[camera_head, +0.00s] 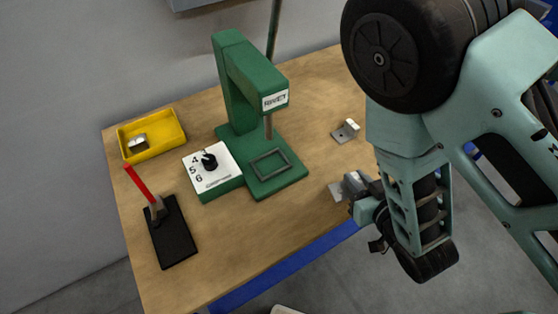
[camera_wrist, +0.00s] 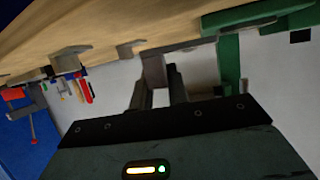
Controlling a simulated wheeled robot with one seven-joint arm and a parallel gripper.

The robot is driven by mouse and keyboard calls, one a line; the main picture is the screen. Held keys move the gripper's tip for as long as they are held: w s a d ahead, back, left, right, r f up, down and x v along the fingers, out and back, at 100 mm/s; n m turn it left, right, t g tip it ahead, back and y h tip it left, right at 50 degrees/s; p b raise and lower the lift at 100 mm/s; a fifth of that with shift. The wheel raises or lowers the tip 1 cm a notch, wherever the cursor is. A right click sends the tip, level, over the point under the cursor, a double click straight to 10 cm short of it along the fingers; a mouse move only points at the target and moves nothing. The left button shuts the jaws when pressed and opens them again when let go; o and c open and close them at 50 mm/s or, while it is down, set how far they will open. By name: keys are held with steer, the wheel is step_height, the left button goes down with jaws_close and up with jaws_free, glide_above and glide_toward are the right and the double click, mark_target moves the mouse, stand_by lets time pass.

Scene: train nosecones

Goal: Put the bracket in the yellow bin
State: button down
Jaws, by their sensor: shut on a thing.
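My gripper (camera_head: 352,184) is at the right front edge of the wooden table, shut on a grey metal bracket (camera_head: 336,192). The bracket's flat plate sticks out to the left of the fingers. In the wrist view the fingers (camera_wrist: 159,88) close around the grey bracket (camera_wrist: 153,69). I cannot tell whether it touches the tabletop. The yellow bin (camera_head: 172,123) stands at the far left back of the table, well away from my gripper. A metal bracket (camera_head: 137,143) lies inside it. Another bracket (camera_head: 346,131) lies on the table behind my gripper.
A green rivet press (camera_head: 240,90) stands mid-table between my gripper and the bin. A white-topped dial box (camera_head: 212,170) is beside it. A black plate (camera_head: 172,235) with an upright red-handled tool (camera_head: 139,182) lies at the left. The front middle of the table (camera_head: 250,235) is clear.

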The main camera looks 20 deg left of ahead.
steer(key=s+a+n, duration=0.1)
steer(key=s, duration=0.2)
steer(key=s+a+n+g+y, duration=0.1)
steer(key=s+a, duration=0.1)
steer(key=s, duration=0.1)
steer(key=s+a+r+g+y, duration=0.1)
steer(key=s+a, duration=0.1)
steer(key=s, duration=0.1)
steer(key=shift+a+r+n+p, duration=0.1)
steer(key=shift+a+n+p, duration=0.2)
steer(key=shift+n, duration=0.1)
steer(key=b+x, duration=0.3)
steer(key=shift+a+r, duration=0.1)
steer(key=shift+r, duration=0.25)
steer(key=b, duration=0.3)
steer(key=w+a+b, duration=0.1)
steer(key=b, duration=0.1)
steer(key=shift+w+a+b, duration=0.25)
steer(key=shift+a+b, duration=0.05)
steer(key=shift+b, duration=0.1)
glide_above(278, 163)
steer(key=d, duration=0.1)
steer(key=shift+s+d+r, duration=0.1)
steer(key=shift+s+r, duration=0.05)
steer(key=shift+s, duration=0.25)
steer(key=f, duration=0.1)
steer(key=b, duration=0.1)
steer(key=w+a+f+b, duration=0.1)
steer(key=shift+f, duration=0.55)
